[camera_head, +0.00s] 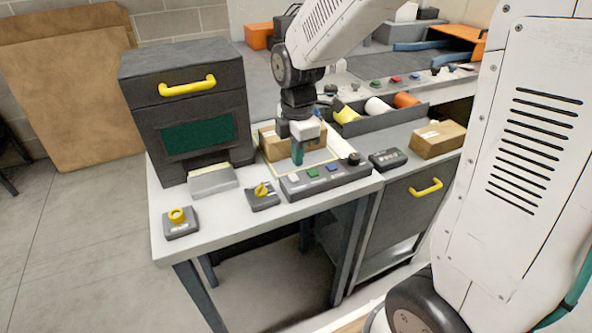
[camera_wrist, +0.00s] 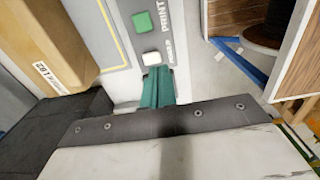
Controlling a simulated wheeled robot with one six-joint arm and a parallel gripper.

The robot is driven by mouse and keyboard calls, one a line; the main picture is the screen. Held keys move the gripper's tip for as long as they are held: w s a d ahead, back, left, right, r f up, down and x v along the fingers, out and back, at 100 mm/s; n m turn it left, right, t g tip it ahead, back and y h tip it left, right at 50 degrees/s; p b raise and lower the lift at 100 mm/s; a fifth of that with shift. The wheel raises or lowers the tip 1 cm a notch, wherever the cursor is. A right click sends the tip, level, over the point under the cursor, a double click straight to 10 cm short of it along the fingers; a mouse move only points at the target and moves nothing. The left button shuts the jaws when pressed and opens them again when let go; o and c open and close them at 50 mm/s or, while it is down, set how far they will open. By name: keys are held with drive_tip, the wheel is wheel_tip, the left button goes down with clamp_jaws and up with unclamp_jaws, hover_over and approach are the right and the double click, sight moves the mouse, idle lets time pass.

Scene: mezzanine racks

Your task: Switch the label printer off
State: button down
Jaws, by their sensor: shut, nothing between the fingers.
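A control panel (camera_head: 325,182) lies near the front edge of the white table, with a white button (camera_head: 293,178), a green button (camera_head: 312,172), a blue button (camera_head: 331,168) and a black knob (camera_head: 353,158). In the wrist view the green button (camera_wrist: 142,22) has "PRINT" beside it, and the white button (camera_wrist: 151,58) has small unreadable text. My gripper (camera_head: 298,160) is shut and empty, pointing down at the panel's white-button end. Its teal fingertips (camera_wrist: 157,72) appear close beside the white button; contact cannot be told. Which device is the label printer is unclear.
A dark cabinet (camera_head: 188,110) with a yellow handle stands left. A yellow rotary switch (camera_head: 262,190) and a yellow mushroom button (camera_head: 178,216) sit along the front. A cardboard box (camera_head: 278,145) is behind the panel. A small dark box (camera_head: 388,159) lies right.

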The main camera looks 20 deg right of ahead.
sight(297, 180)
wheel_tip(297, 180, down, 5)
drive_tip(key=shift+r, duration=0.1)
idle(0.4)
drive_tip(key=shift+s+f, duration=0.1)
drive_tip(key=shift+f, duration=0.1)
drive_tip(key=shift+w+r, duration=0.25)
drive_tip(key=shift+w, duration=0.55)
drive_tip(key=shift+r, duration=0.1)
wheel_tip(297, 180, up, 14)
idle(0.4)
